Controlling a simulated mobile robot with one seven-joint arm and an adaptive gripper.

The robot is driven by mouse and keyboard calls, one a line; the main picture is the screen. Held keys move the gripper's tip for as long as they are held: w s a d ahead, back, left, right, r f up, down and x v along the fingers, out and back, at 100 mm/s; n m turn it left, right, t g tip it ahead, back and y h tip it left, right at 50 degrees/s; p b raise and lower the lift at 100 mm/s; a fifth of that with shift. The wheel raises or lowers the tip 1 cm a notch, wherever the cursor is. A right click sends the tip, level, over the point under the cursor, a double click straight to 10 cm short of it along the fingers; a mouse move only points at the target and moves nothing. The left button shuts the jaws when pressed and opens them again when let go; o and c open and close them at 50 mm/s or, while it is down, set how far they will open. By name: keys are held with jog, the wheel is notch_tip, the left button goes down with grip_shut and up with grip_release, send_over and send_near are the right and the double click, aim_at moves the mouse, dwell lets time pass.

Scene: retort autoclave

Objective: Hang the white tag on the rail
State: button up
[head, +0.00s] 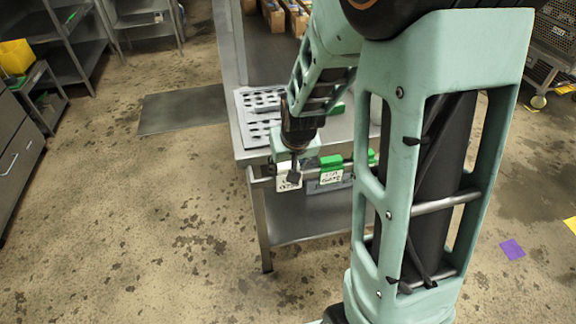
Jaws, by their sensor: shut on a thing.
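The white tag (284,184) has dark writing and shows at the front edge of the metal table, partly covered by my gripper. My gripper (294,177) points down in front of the table edge and is shut on the white tag. The rail (262,179) runs along the table's front, just below its top. The tag overlaps the rail's left part in this view; I cannot tell whether it touches or hangs on the rail.
A green-topped tag (331,175) with writing hangs on the rail just right of my gripper. A perforated grey tray (247,112) lies on the table (246,154). Shelves stand at upper left. The floor left of the table is mostly clear.

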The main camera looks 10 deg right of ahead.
jog(key=shift+s+f+b, duration=0.4)
jog(key=shift+s+f, duration=0.15)
jog(key=shift+f, duration=0.3)
jog(key=shift+w+f, duration=0.15)
jog(key=c, duration=0.4)
jog(key=shift+w+f, duration=0.15)
jog(key=shift+w, duration=0.05)
jog(key=shift+c, duration=0.2)
jog(key=o, duration=1.5)
jog(key=shift+c, duration=0.2)
jog(key=shift+w, duration=0.1)
jog(key=shift+w+r+v, duration=0.1)
jog(key=shift+w+v, duration=0.1)
jog(key=shift+v, duration=1.1)
jog(key=shift+w+r+v, duration=0.1)
jog(key=shift+w+v, duration=0.05)
jog(key=shift+v, duration=1.15)
jog(key=shift+w+r+v, duration=0.1)
jog(key=shift+w+v, duration=0.1)
jog(key=shift+v, duration=1.1)
